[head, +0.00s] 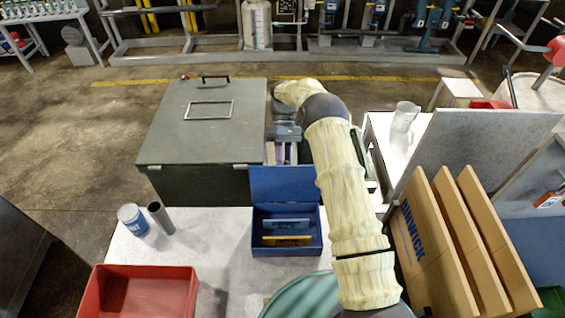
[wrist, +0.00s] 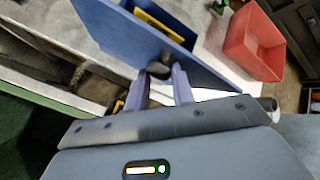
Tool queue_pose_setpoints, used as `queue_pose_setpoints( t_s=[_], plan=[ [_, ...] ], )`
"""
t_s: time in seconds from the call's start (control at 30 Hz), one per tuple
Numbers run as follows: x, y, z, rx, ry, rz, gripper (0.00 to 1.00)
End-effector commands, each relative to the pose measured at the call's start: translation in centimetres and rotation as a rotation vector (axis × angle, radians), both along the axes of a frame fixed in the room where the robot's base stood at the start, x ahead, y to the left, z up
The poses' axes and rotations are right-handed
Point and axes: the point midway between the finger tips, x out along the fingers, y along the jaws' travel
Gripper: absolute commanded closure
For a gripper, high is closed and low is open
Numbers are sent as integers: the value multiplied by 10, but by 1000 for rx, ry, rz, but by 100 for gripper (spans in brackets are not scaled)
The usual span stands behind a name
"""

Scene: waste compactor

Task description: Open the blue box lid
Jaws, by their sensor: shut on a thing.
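The blue box (head: 287,249) sits on the pale table with its lid (head: 284,184) raised to about upright at the far side. A blue piece and a yellow piece lie inside. In the wrist view the lid (wrist: 115,30) spans the upper middle, with the box's inside beyond it. My gripper (head: 285,153) is behind the lid, partly hidden by it. In the wrist view my gripper (wrist: 160,82) has its fingers close together at the lid's edge, shut on the lid; the exact contact is small and dark.
A large grey chest (head: 200,130) is behind. Brown cardboard panels (head: 440,245) stand at the right.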

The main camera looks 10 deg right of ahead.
Motion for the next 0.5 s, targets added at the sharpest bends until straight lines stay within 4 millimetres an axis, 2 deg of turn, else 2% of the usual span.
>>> queue_pose_setpoints(
  t_s=[0.03,0.47,0.5],
  plan=[
    [-1,-8,-11,-17,12,-3,100],
    [-2,-6,-11,-18,21,1,100],
    [-2,-6,-11,-18,21,1,72]
  ],
)
